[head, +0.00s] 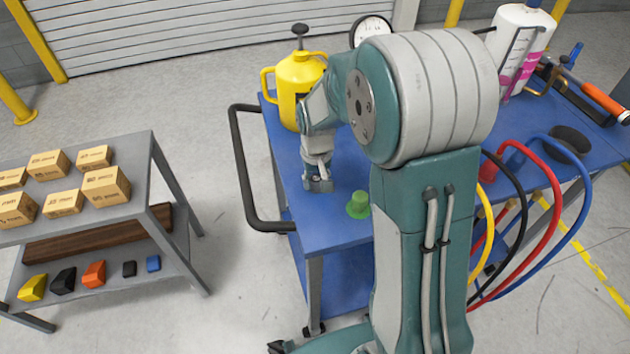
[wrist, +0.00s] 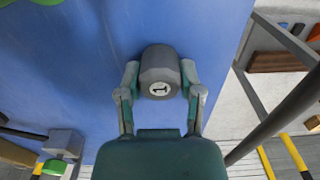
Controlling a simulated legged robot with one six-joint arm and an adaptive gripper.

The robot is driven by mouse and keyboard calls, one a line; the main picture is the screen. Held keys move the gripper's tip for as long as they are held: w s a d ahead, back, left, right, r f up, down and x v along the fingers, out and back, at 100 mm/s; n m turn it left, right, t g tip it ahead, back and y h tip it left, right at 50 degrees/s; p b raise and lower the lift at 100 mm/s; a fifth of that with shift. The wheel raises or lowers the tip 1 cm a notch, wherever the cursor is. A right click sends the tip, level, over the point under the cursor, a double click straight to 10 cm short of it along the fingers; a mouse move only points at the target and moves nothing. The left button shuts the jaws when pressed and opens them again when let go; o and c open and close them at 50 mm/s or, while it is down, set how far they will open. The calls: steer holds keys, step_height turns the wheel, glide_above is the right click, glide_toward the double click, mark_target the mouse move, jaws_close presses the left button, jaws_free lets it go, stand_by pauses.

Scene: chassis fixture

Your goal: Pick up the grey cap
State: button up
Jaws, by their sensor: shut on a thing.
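A yellow jug (head: 298,85) stands behind my gripper. A green cap-like piece (head: 358,206) sits in front, near the cart's edge. The cart's black handle (head: 243,170) is at left. A grey shelf cart (head: 150,190) with small boxes stands further left. Hoses (head: 560,225) loop at right.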

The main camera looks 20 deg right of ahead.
mark_target(317, 178)
steer(key=shift+d+r, duration=0.2)
steer(key=shift+r, duration=0.35)
step_height(317, 178, up, 2)
steer(key=shift+a+r, duration=0.1)
steer(key=shift+r, duration=0.15)
steer(key=s+d+r, duration=0.7)
steer(key=s+r, duration=0.2)
steer(key=s, duration=0.2)
steer(key=shift+s+d+r, duration=0.2)
steer(key=shift+s+d, duration=0.1)
steer(key=shift+d, duration=0.1)
steer(key=shift+w, duration=0.1)
